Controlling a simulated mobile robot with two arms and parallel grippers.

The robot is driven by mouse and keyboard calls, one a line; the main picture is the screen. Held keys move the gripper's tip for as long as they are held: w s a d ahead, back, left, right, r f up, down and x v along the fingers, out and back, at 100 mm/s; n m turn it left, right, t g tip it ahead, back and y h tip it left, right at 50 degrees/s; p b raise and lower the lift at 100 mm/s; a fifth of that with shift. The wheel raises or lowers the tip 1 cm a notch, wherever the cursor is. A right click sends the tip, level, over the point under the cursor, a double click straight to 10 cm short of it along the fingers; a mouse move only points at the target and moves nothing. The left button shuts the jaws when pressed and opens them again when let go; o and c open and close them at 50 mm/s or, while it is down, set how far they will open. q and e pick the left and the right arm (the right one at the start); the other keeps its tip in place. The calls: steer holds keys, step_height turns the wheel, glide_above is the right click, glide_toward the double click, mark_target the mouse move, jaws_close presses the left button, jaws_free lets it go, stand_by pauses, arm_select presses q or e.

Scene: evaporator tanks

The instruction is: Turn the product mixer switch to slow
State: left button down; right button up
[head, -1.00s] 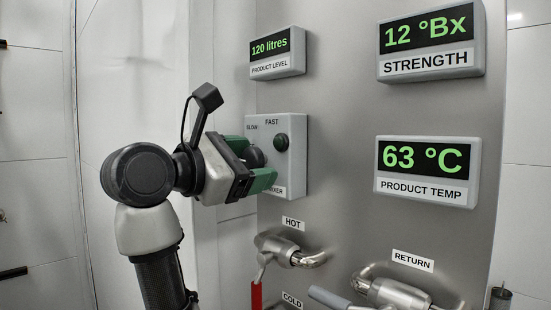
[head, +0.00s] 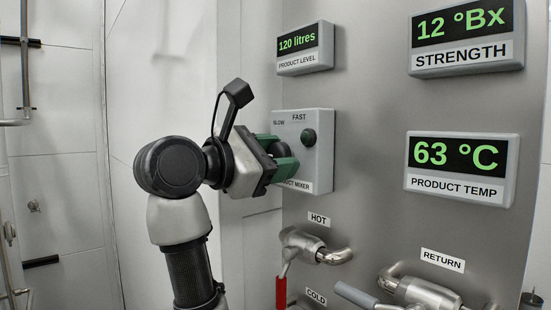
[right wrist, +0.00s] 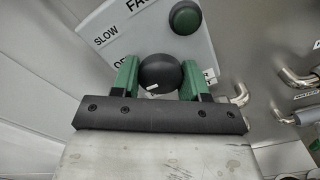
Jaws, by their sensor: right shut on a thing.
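The product mixer box (head: 322,165) is a grey panel on the steel wall, with SLOW and FAST labels and a green round button (head: 309,137). Its switch is a round black knob (right wrist: 160,72), seen best in the right wrist view, with a small white mark on its lower left side. My right gripper (head: 284,156) has its green fingers on both sides of the knob, and in the right wrist view the gripper (right wrist: 160,78) is shut on it. The fingers hide most of the knob in the head view. The OFF label is partly hidden. My left gripper is not in view.
Displays for product level (head: 305,48), strength (head: 467,40) and product temp (head: 461,168) surround the box. Below are the HOT valve (head: 305,250) with a red handle and the RETURN pipe (head: 425,292). White wall panels lie to the left.

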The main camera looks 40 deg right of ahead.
steer(key=shift+f+m+b, duration=0.1)
steer(key=shift+m+b, duration=0.45)
steer(key=shift+m, duration=0.25)
steer(key=shift+m+b, duration=0.65)
steer(key=shift+m, duration=0.55)
steer(key=shift+r+m+b, duration=0.2)
steer(key=shift+m+b, duration=0.45)
steer(key=shift+m, duration=1.55)
steer(key=o, duration=0.9)
steer(key=shift+d, duration=0.1)
steer(key=shift+a+f, duration=0.1)
steer(key=shift+a, duration=0.4)
steer(key=a+b, duration=0.2)
steer(key=a, duration=0.8)
steer(key=shift+s, duration=0.4)
